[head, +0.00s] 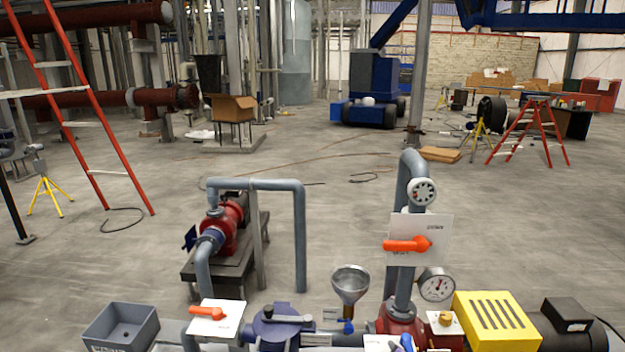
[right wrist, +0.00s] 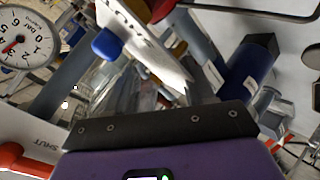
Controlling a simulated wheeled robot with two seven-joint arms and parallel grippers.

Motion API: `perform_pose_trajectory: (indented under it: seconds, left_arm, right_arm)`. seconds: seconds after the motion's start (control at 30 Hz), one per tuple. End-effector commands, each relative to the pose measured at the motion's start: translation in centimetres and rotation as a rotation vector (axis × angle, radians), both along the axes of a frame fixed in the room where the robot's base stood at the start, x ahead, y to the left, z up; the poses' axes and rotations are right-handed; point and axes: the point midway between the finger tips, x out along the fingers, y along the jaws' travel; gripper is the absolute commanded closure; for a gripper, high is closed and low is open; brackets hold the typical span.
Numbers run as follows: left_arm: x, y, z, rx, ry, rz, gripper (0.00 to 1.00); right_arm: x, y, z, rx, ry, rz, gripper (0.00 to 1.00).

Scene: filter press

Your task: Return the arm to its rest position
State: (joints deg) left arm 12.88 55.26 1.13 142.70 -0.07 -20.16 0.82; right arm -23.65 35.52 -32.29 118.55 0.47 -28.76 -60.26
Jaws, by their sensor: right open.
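My right gripper (right wrist: 160,125) shows in the right wrist view as a purple housing with a dark bar across it; it is open, and I see nothing held. Close around it are a white plate (right wrist: 135,28) with a blue knob, a pressure gauge (right wrist: 18,43) and a red handle (right wrist: 25,160) by the word SHUT. My left gripper is in neither view. In the head view, the pipework has a white plate with an orange handle (head: 408,245), a second orange handle (head: 207,313), a gauge (head: 437,285) and a funnel (head: 350,283).
A grey open bin (head: 120,327) stands at the lower left and a yellow slotted cover (head: 497,322) at the lower right. A red pump (head: 230,222) sits on a dark stand behind the pipes. The floor beyond is mostly clear, with red ladders (head: 530,132) farther off.

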Motion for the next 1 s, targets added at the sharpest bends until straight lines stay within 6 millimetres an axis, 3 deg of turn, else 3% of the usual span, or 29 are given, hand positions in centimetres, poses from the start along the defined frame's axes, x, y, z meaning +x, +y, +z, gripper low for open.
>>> perform_pose_trajectory:
  seconds: [0.03,0.2,0.3,0.4,0.5,0.63,0.77,0.93,1.0]
  left_arm:
    - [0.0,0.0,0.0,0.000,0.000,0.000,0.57]
    - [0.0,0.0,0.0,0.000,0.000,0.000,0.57]
    - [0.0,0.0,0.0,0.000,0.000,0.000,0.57]
    - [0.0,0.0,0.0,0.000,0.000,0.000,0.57]
    - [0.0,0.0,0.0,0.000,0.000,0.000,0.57]
    - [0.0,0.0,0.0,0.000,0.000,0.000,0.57]
    - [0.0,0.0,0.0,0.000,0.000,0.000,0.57]
    - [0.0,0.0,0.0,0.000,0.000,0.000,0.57]
    - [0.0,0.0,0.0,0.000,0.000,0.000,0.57]
  right_arm:
    - [-1.9,0.1,-3.7,0.077,0.086,-0.043,0.47]
    - [-9.8,1.7,-13.9,0.367,0.368,-0.243,0.47]
    - [-15.6,3.4,-18.7,0.537,0.545,-0.396,0.47]
    - [-21.5,5.5,-21.9,0.693,0.715,-0.565,0.47]
    - [-26.4,7.7,-23.5,0.818,0.856,-0.720,0.47]
    - [-30.5,9.8,-24.0,0.917,0.978,-0.864,0.47]
    - [-32.0,10.7,-24.0,0.956,1.024,-0.925,0.47]
    - [-32.1,10.7,-24.0,0.958,1.028,-0.929,0.47]
    - [-32.1,10.7,-24.0,0.958,1.027,-0.929,0.56]
